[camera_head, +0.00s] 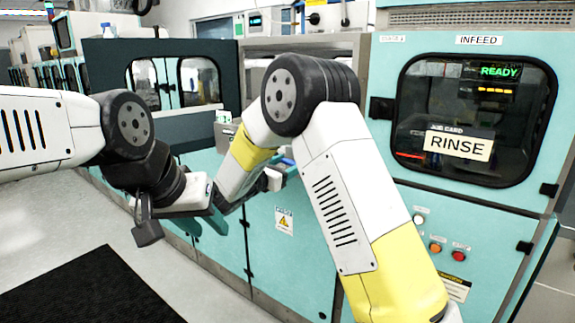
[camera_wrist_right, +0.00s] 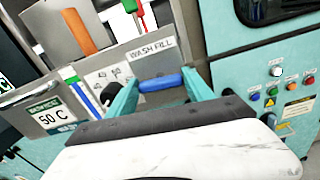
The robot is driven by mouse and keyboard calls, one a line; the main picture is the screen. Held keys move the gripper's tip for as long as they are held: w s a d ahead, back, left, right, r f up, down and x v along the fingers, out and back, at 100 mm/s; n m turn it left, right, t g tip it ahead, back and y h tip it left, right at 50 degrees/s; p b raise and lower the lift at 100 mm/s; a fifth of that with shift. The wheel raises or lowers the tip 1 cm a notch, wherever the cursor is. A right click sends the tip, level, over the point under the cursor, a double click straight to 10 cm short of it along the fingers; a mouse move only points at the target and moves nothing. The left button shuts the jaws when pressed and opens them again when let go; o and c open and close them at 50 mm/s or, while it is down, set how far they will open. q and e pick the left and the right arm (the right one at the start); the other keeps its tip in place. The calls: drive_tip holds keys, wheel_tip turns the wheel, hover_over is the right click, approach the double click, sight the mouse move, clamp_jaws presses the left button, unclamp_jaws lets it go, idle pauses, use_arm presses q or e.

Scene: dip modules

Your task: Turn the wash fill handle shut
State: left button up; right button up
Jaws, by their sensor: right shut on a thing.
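The wash fill handle (camera_wrist_right: 160,82) is a blue bar below the WASH FILL label (camera_wrist_right: 150,48) in the right wrist view. It lies nearly level in the picture, its right end slightly higher. My right gripper (camera_wrist_right: 160,88) has its teal fingers on either side of the blue bar and is shut on it. In the head view my right arm hides most of the handle; a bit of blue shows beside the right gripper (camera_head: 285,168). My left gripper (camera_head: 208,216) hangs left of it in front of the teal cabinets, fingers apart, holding nothing visible.
A 50 C sign (camera_wrist_right: 52,118) is on the grey trough front. An orange paddle (camera_wrist_right: 85,32) stands behind it. The infeed cabinet (camera_head: 392,70) shows a RINSE card (camera_head: 458,145) and several buttons. A black mat (camera_head: 85,290) lies on the open floor at left.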

drive_tip(key=m, duration=0.8)
drive_tip(key=shift+f+m, duration=0.15)
drive_tip(key=shift+m, duration=0.25)
drive_tip(key=m, duration=0.4)
drive_tip(key=shift+s, duration=0.1)
drive_tip(key=shift+f+m, duration=0.15)
drive_tip(key=shift+m, duration=1.95)
drive_tip(key=o, duration=1.4)
drive_tip(key=shift+c, duration=0.2)
drive_tip(key=shift+d, duration=0.1)
